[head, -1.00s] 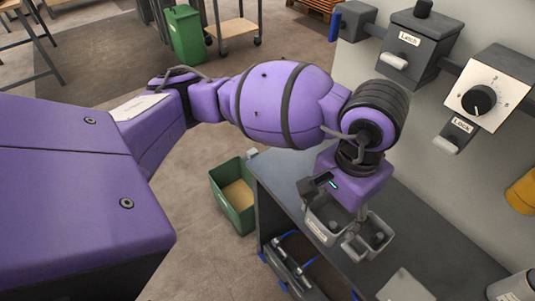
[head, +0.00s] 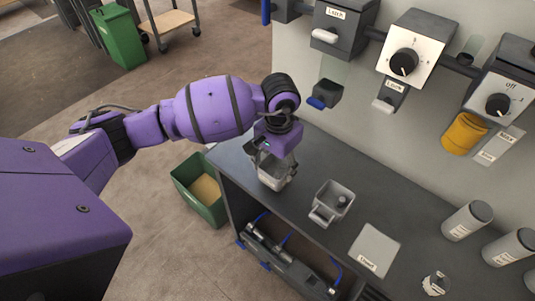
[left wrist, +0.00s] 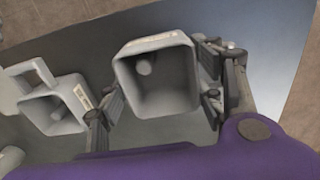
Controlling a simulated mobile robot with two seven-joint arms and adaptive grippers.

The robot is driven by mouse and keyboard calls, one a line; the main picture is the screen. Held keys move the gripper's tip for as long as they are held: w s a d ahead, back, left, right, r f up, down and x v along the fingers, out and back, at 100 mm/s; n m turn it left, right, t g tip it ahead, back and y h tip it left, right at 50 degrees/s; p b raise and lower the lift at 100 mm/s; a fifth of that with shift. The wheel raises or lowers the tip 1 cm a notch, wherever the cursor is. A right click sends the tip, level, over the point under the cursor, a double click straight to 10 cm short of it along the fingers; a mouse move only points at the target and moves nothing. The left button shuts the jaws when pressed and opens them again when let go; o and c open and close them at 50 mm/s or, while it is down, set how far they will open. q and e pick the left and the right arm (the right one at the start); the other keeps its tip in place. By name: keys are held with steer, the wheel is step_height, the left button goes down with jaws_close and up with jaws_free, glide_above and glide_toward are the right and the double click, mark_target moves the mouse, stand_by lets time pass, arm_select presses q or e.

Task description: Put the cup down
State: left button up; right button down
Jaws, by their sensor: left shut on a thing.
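A grey square cup (head: 270,175) is between the fingers of my left gripper (head: 275,164), at the left end of the dark workbench (head: 300,149). The left gripper is shut on it. In the left wrist view the cup (left wrist: 184,72) shows its open mouth, with a round peg-like shape inside, and the gripper's fingers (left wrist: 165,90) on both sides. I cannot tell whether the cup's base touches the bench. My right gripper is not in view.
A second grey square cup with a handle (head: 325,208) stands on the bench to the right. A labelled pale plate (head: 374,248) and grey canisters (head: 467,220) are farther right. A wall panel with labelled control boxes (head: 417,43) rises behind. A green bin (head: 200,202) stands on the floor at left.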

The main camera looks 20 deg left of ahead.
arm_select(q)
steer(key=shift+f, duration=0.55)
